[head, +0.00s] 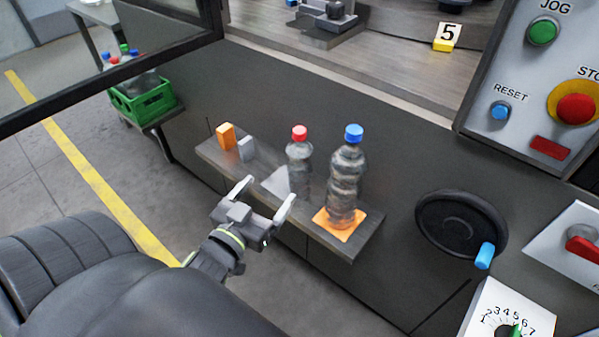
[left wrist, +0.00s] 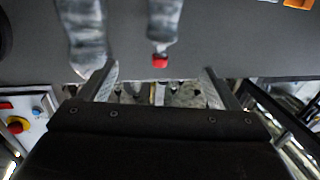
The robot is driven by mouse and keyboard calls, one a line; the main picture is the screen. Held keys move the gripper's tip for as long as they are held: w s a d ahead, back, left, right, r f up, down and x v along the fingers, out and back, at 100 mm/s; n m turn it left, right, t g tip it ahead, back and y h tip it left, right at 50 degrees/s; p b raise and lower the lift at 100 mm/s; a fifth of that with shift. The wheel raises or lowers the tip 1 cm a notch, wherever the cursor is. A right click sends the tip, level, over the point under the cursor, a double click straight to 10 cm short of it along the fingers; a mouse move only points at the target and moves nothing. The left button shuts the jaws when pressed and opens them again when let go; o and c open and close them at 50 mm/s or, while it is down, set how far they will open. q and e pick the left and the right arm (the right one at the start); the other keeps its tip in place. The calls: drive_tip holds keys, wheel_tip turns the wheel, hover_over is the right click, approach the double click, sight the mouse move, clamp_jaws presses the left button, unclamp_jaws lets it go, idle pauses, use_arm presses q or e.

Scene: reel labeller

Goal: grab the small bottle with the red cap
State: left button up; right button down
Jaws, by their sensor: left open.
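The small clear bottle with the red cap (head: 299,160) stands upright on a narrow grey shelf (head: 318,222) in the head view. It also shows upside down in the left wrist view (left wrist: 163,30), ahead of the fingers and between their lines. My left gripper (head: 268,192) is open and empty, in front of the shelf and to the left of the small bottle, apart from it. Its two fingers also show in the left wrist view (left wrist: 160,80). My right gripper is not in view.
A taller bottle with a blue cap (head: 346,180) stands close on the right, on an orange mat (head: 339,224). Orange (head: 226,136) and grey (head: 246,149) blocks stand at the shelf's left end. A black handwheel (head: 460,224) sticks out at the right. A green crate (head: 143,104) stands far left.

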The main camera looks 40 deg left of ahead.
sight(294, 157)
use_arm(q)
drive_tip(key=w, duration=0.4)
drive_tip(key=w+a, duration=0.1)
drive_tip(key=w, duration=0.3)
drive_tip(key=w+p, duration=0.1)
drive_tip(key=w, duration=0.3)
drive_tip(key=shift+a+r, duration=0.15)
drive_tip(key=shift+a, duration=0.05)
drive_tip(key=shift+w+a, duration=0.25)
drive_tip(key=shift+w, duration=1.05)
drive_tip(key=shift+w+a, duration=0.25)
drive_tip(key=shift+w, duration=1.05)
clamp_jaws()
